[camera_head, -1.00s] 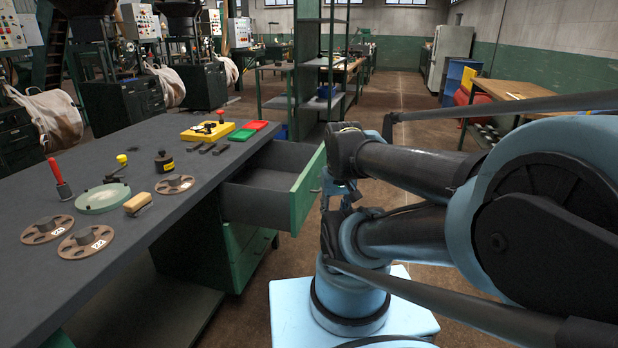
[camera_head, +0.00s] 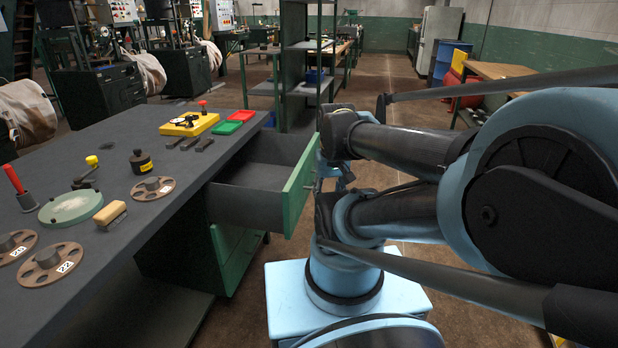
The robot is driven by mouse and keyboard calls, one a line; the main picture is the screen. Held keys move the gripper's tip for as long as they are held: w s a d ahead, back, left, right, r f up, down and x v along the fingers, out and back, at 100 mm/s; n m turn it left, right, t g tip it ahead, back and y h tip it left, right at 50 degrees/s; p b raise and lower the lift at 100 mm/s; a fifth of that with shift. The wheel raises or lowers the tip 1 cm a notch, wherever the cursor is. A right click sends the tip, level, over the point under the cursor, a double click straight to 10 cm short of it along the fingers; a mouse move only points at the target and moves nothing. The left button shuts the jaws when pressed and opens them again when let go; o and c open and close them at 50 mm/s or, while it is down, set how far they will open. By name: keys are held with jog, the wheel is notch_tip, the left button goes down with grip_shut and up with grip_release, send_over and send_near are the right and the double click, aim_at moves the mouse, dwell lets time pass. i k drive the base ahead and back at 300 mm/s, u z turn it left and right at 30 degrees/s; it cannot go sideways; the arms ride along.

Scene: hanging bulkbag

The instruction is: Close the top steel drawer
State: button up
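The top steel drawer (camera_head: 299,186) is pulled out from under the right side of the workbench (camera_head: 150,240). It has a green front panel and a grey, empty-looking tray. My gripper (camera_head: 328,165) is at the outer side of the green front, by its handle. It is partly hidden behind my arm's dark links, so I cannot make out its fingers or whether it touches the drawer. Closed green drawer fronts (camera_head: 238,258) show below the open drawer.
The bench top holds a yellow tray (camera_head: 190,124), green and red trays, brown discs, a brush (camera_head: 110,214) and a round green plate (camera_head: 70,207). A green shelf rack (camera_head: 305,70) stands behind the drawer. Open floor lies beyond my arm.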

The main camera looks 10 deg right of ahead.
aim_at(267, 184)
jog(key=i, duration=0.4)
jog(key=u, duration=0.05)
jog(key=k, duration=0.5)
jog(key=z, duration=0.5)
jog(key=k, duration=1.25)
jog(key=u, duration=0.3)
jog(key=i, duration=0.95)
